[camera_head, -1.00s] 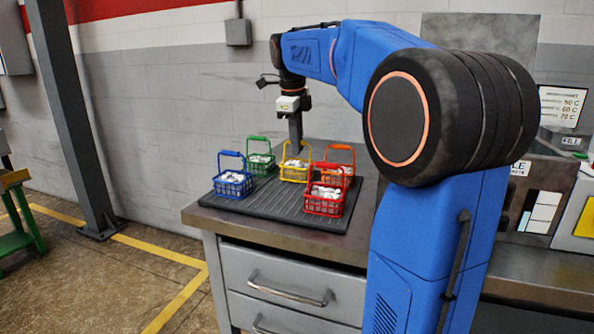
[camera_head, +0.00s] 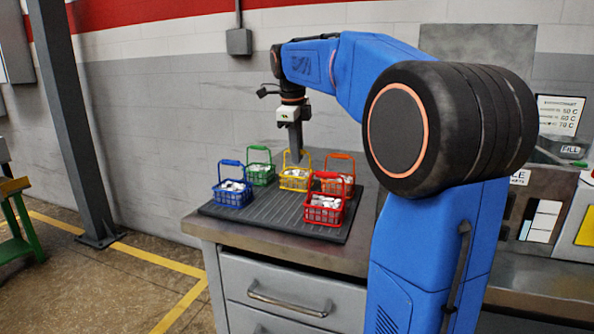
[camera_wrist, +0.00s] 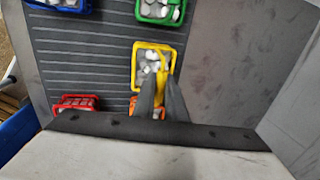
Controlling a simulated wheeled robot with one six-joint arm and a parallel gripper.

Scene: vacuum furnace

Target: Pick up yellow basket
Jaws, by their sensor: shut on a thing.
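The yellow basket (camera_head: 294,183) stands in the back middle of the group of baskets and holds white pieces. Its handle rises to my gripper (camera_head: 296,150), which points straight down from above. In the wrist view, the yellow basket (camera_wrist: 150,58) lies just beyond my fingertips (camera_wrist: 161,86), which are shut on its yellow handle. The fingers hide part of the handle and the basket's near side. The basket looks upright at tray level; I cannot tell any gap below it.
Blue (camera_head: 232,194), green (camera_head: 261,174), red (camera_head: 324,208) and orange (camera_head: 346,183) baskets stand close around on the dark ribbed tray (camera_head: 275,218). The tray lies on a metal workbench (camera_head: 240,233) against the wall. Bare bench shows right of the tray in the wrist view.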

